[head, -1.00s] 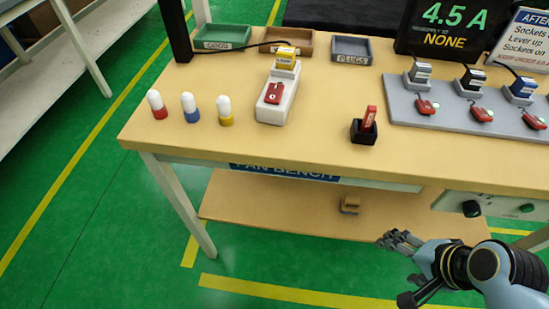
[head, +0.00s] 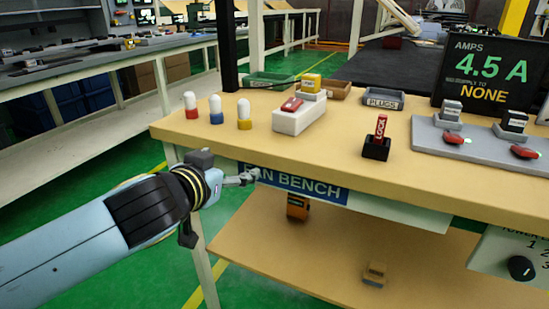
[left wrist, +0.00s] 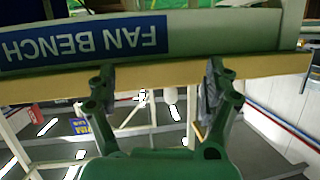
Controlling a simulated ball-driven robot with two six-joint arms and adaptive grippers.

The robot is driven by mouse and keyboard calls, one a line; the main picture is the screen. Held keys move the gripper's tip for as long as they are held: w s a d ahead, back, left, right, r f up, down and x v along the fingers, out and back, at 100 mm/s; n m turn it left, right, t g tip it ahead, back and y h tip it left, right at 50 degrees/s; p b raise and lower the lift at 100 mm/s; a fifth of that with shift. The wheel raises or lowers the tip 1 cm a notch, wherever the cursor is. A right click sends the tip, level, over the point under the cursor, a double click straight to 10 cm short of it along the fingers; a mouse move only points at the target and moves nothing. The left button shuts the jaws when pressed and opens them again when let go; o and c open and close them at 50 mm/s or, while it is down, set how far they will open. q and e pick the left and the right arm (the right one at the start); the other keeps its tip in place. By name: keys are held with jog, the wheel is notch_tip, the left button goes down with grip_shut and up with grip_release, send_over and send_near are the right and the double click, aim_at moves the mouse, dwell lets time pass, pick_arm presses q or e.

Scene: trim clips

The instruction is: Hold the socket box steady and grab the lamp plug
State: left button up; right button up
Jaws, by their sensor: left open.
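The white socket box (head: 296,120) stands on the bench top, with a red rocker switch (head: 291,104) on it. My left gripper (head: 248,177) is in front of the bench's front edge, below the top and by the FAN BENCH sign, apart from the box. The left wrist view shows its two fingers (left wrist: 160,78) spread and empty. My right gripper is out of view.
Several white-capped pegs (head: 216,110) stand left of the box. A black holder (head: 376,148) with a red LOCK tag and a grey socket panel (head: 455,142) are to the right. Trays, including the PLUGS tray (head: 384,99), lie behind. The bench edge lies between gripper and box.

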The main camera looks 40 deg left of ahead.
pick_arm(q)
jog(key=shift+t, duration=0.8)
jog(key=r, duration=0.2)
jog(key=w+d+r, duration=0.1)
jog(key=shift+d+r, duration=0.1)
jog(key=shift+r, duration=0.25)
jog(key=m+t+h, duration=0.2)
jog(key=t+h, duration=0.1)
send_near(285, 110)
jog(key=w+p, duration=0.1)
jog(key=w, duration=0.2)
jog(key=w+p, duration=0.1)
jog(key=w, duration=0.1)
jog(key=w+a+p, duration=0.1)
jog(key=w+p, duration=0.1)
jog(key=w, duration=0.1)
jog(key=shift+w, duration=1)
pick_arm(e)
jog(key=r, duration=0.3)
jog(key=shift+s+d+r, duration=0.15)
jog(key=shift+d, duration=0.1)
pick_arm(q)
jog(key=shift+f, duration=0.1)
jog(key=c, duration=1.5)
jog(key=shift+c, duration=0.2)
